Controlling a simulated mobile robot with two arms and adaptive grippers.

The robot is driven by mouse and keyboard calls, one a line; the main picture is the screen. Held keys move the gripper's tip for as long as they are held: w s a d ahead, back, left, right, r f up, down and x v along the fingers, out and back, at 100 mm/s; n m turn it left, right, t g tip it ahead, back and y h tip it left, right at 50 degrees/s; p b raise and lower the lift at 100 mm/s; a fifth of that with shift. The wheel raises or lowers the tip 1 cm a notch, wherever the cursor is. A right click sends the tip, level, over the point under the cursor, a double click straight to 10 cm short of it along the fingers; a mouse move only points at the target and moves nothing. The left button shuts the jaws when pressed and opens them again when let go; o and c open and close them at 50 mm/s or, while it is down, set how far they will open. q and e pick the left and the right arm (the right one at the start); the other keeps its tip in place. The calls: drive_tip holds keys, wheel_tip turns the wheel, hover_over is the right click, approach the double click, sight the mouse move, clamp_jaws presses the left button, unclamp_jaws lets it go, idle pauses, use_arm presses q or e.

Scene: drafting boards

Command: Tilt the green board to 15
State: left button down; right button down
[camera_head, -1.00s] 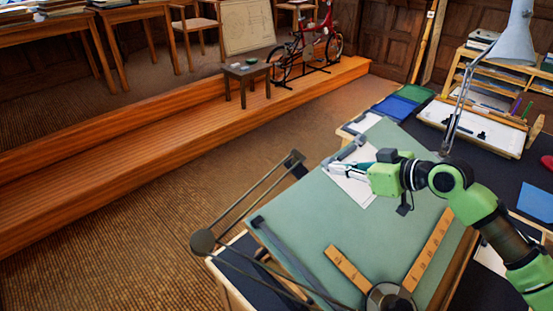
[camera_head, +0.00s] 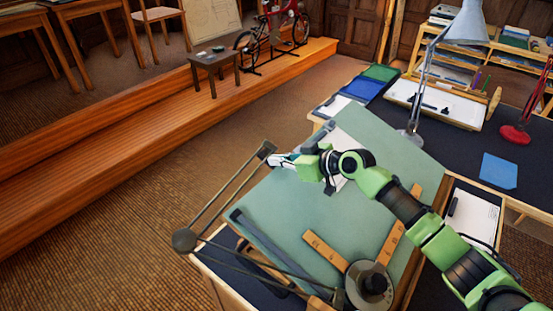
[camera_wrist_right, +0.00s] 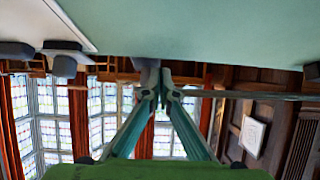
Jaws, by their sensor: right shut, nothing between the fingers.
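The green board (camera_head: 300,215) is a sloped drafting surface with a white sheet of paper (camera_head: 347,141) near its far edge. A drafting machine with two wooden rulers (camera_head: 324,250) and a round dark head (camera_head: 368,284) lies over its near part. My right gripper (camera_head: 274,160) is at the board's far left edge. In the right wrist view, its fingers (camera_wrist_right: 162,92) meet at the tips, empty, close to the board's edge (camera_wrist_right: 215,57) and a small grey part (camera_wrist_right: 147,74). Whether they touch is unclear. No tilt scale is readable. My left gripper is not in view.
A dark desk (camera_head: 465,145) with a lamp (camera_head: 466,24) and a red lamp (camera_head: 515,134) is at right. The floor (camera_head: 150,205) at left is clear.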

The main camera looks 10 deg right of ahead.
sight(273, 167)
drive_tip(key=shift+w+a+f, duration=0.1)
drive_tip(key=shift+f, duration=0.35)
drive_tip(key=f+b, duration=0.2)
drive_tip(key=b, duration=0.1)
drive_tip(key=shift+w+a+f, duration=0.15)
drive_tip(key=shift+a, duration=0.1)
drive_tip(key=shift+w+a+f+b, duration=0.15)
drive_tip(key=shift+w+f+b, duration=0.1)
drive_tip(key=shift+f+b, duration=0.15)
drive_tip(key=shift+r, duration=0.3)
